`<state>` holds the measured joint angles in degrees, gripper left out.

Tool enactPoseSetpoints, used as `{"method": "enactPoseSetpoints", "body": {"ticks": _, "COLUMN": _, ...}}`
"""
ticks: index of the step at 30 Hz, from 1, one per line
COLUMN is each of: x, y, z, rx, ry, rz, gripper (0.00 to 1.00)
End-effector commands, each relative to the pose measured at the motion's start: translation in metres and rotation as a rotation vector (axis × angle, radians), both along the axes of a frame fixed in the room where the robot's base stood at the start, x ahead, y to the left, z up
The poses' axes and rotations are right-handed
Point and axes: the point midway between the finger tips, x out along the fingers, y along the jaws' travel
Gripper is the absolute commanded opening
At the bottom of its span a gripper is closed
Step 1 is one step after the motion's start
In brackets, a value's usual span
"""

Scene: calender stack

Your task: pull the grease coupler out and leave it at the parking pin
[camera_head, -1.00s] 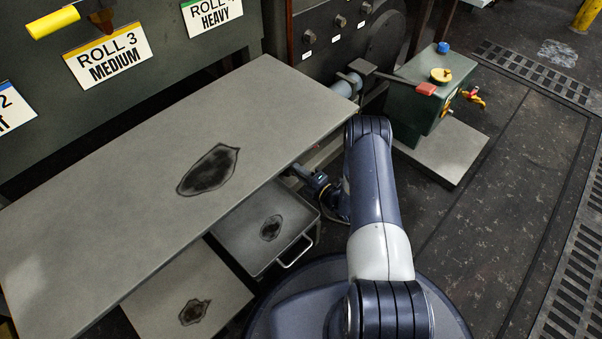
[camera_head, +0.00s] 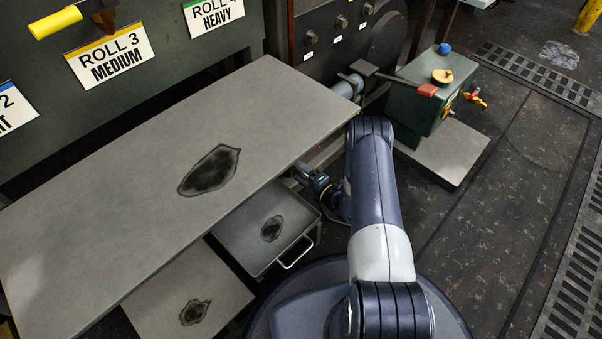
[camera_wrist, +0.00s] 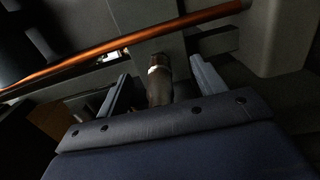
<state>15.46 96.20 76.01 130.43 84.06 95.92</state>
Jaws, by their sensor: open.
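In the wrist view, my gripper (camera_wrist: 160,70) is open, with one finger on each side of a dark cylindrical piece with a bright metal collar, which looks like the grease coupler (camera_wrist: 159,86). Gaps show between the piece and both fingers. The piece sits against a grey bracket, and its far end is hard to make out in the shadow. In the head view my wrist is low, beside the edge of the grey tabletop, and the fingertips and coupler are hidden. I cannot pick out the parking pin in either view.
An orange bar (camera_wrist: 130,42) crosses the wrist view just beyond the fingers. The long grey tabletop (camera_head: 110,215) overhangs my wrist, with a tray with a handle (camera_head: 245,235) below it. A green box (camera_head: 420,100) with a yellow cap stands to the right. Dark floor lies open at right.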

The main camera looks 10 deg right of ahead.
Motion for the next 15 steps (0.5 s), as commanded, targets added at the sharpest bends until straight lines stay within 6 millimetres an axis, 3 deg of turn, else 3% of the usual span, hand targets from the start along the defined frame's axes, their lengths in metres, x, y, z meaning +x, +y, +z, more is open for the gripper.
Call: {"method": "enactPoseSetpoints", "body": {"ticks": 15, "x": -0.022, "y": -0.015, "z": 0.0, "rx": 0.0, "ry": 0.001, "rz": -0.002, "gripper": 0.65}}
